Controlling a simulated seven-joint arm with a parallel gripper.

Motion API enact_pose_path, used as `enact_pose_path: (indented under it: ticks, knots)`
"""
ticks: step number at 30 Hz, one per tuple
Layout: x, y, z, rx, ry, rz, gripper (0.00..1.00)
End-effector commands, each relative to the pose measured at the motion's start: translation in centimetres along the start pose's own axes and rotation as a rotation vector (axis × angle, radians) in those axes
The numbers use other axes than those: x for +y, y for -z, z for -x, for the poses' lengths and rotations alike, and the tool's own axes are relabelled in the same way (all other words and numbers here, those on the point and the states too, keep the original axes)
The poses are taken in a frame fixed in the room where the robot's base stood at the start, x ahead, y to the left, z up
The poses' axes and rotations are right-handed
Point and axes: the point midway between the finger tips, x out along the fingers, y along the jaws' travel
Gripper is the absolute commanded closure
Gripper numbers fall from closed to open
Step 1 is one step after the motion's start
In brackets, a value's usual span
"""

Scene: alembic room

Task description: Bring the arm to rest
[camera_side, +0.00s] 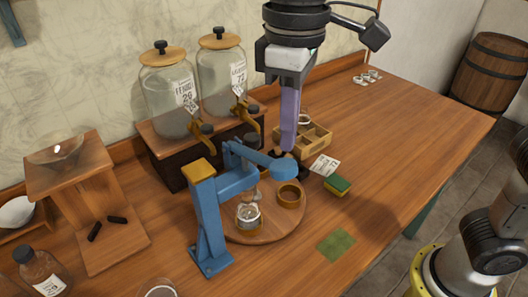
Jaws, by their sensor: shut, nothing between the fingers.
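My gripper (288,148) hangs pointing down near the centre of the side view. Its purple fingers are shut with nothing between them. The fingertips are just behind the blue end of a blue lever stand (208,225), in front of a wooden compartment tray (318,139). I cannot tell whether the fingertips touch anything. A small glass vessel (249,216) and a brown ring-shaped cup (290,196) are on a round wooden board (266,236) beside the stand.
Two lidded glass jars (166,95) with brass taps stand behind on a wooden base. A sponge (338,185), a label card (324,166) and a green cloth (336,245) lie to the right. A wooden funnel stand (70,165) is at left.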

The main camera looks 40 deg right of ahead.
Motion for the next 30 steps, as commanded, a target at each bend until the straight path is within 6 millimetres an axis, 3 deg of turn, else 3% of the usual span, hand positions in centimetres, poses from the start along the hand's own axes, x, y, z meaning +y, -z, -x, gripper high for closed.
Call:
enact_pose_path:
  ticks: [12, 17, 23, 30]
  knots:
    - [0.1, 0.0, 0.7, -0.001, 0.000, -0.002, 1.00]
    - [2.6, -0.6, 2.4, 0.045, 0.006, -0.069, 1.00]
    - [8.8, -7.0, 3.9, 0.123, 0.005, -0.257, 1.00]
    - [13.2, -15.5, 0.6, 0.265, -0.027, -0.454, 1.00]
